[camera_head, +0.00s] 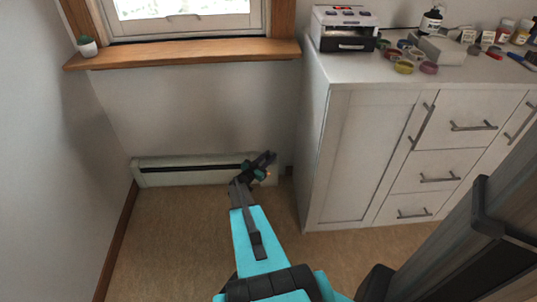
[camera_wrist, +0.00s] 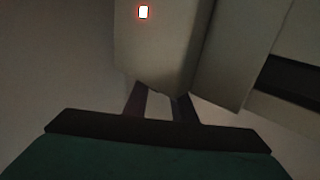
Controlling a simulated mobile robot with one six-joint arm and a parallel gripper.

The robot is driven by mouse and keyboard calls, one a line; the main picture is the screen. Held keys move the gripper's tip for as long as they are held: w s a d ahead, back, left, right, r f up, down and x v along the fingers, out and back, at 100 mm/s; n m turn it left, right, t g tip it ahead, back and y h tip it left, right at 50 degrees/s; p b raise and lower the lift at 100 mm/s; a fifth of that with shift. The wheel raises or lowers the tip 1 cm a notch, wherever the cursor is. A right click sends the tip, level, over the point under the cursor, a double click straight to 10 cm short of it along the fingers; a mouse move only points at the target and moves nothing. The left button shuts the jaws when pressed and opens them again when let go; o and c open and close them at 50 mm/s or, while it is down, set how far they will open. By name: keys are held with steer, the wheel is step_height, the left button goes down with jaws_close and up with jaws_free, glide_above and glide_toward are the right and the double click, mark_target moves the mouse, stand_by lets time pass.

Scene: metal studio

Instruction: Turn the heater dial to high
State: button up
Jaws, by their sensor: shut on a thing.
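The heater (camera_head: 185,177) is a long, low, pale baseboard unit with a dark slot, set against the wall under the window. My gripper (camera_head: 268,158) is at its right end. In the wrist view the heater's end housing (camera_wrist: 160,50) fills the upper middle, with a small lit indicator (camera_wrist: 143,12) rimmed in red. The two dark fingers of my gripper (camera_wrist: 160,99) reach to the lower edge of this housing, a little apart. The dial itself is hidden between the fingers or behind the housing edge, so its setting cannot be read.
A white cabinet (camera_head: 345,150) with drawers stands just right of the heater's end. A printer (camera_head: 343,30), jars and bottles are on its top. A wooden window sill (camera_head: 185,54) with a small potted plant (camera_head: 87,46) is above. The floor (camera_head: 180,240) left of my arm is clear.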

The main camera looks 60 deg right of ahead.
steer(key=shift+d+r+m+g+p, duration=0.1)
steer(key=shift+d+m+g+p, duration=0.05)
steer(key=shift+m+g+p, duration=0.3)
steer(key=o, duration=1.1)
steer(key=shift+c, duration=0.2)
steer(key=shift+a, duration=0.2)
steer(key=w+a+p, duration=0.2)
steer(key=a, duration=1.1)
steer(key=shift+a, duration=0.2)
